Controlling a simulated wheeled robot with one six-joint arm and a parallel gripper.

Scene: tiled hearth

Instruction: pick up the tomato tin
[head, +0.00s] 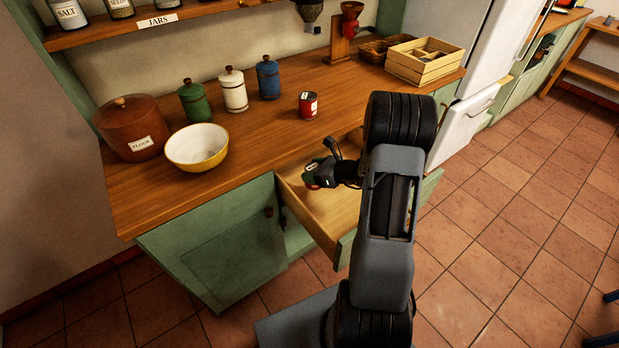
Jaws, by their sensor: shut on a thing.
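A small red tin with a pale label (308,105) stands upright on the wooden counter, behind the open drawer. I cannot read its label. My gripper (318,173) is over the open drawer (340,205), apart from that tin. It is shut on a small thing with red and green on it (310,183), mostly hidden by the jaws. I cannot tell whether this held thing is a tin, or whether it touches the drawer floor.
A yellow-and-white bowl (197,148), a brown flour crock (129,128) and green, white and blue canisters (233,90) stand on the counter's left. A wooden crate (425,62) stands at the right. The counter's middle is mostly clear.

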